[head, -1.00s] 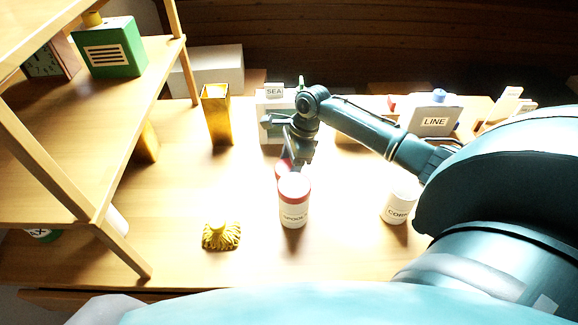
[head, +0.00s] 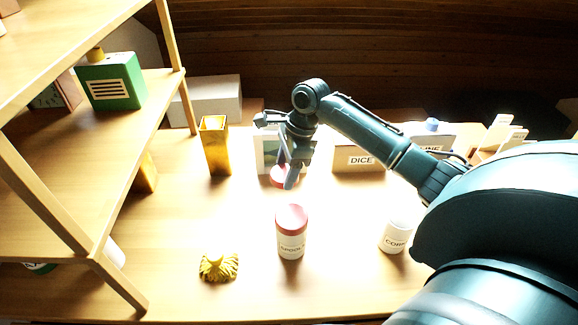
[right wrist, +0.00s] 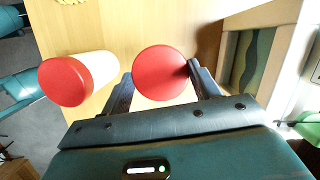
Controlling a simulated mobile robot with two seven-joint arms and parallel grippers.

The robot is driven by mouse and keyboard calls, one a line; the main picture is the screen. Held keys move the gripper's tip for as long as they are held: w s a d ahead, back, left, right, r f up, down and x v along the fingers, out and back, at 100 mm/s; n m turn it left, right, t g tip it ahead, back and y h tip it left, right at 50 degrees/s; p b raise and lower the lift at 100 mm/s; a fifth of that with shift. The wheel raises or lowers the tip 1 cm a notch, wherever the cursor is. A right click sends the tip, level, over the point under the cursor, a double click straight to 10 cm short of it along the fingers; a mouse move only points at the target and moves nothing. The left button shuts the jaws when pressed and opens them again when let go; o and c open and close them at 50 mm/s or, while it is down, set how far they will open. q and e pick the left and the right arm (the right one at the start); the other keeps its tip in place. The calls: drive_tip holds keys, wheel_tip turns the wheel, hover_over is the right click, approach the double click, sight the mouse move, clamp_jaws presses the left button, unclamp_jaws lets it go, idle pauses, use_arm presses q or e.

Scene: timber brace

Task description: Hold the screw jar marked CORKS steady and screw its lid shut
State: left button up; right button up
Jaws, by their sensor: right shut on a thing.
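The jar marked CORKS (head: 396,238) is a white jar on the table at the right in the head view, upright, with no red lid on it; its label is partly cut off from view. My right gripper (head: 284,180) is to its left and farther back, shut on a round red lid (head: 278,175). In the right wrist view the red lid (right wrist: 160,73) sits between the fingers (right wrist: 160,80). My left gripper is not in view, and nothing is seen holding the CORKS jar.
A similar jar marked SPOOLS (head: 291,240) with a red lid stands in front of my right gripper. A yellow ribbed object (head: 218,267), a gold vase (head: 215,148) and a DICE box (head: 358,160) are nearby. Wooden shelves (head: 60,210) fill the left. Table between the two jars is clear.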

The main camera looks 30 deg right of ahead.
drive_tip(key=s+a+r+n+g+h, duration=0.1)
drive_tip(key=s+a+n, duration=0.4)
drive_tip(key=n, duration=0.6)
drive_tip(key=s+a+r+n+g+h, duration=0.2)
drive_tip(key=s+a+r+n, duration=0.3)
drive_tip(key=n, duration=0.6)
drive_tip(key=shift+a+r+g, duration=0.6)
drive_tip(key=shift+r, duration=0.15)
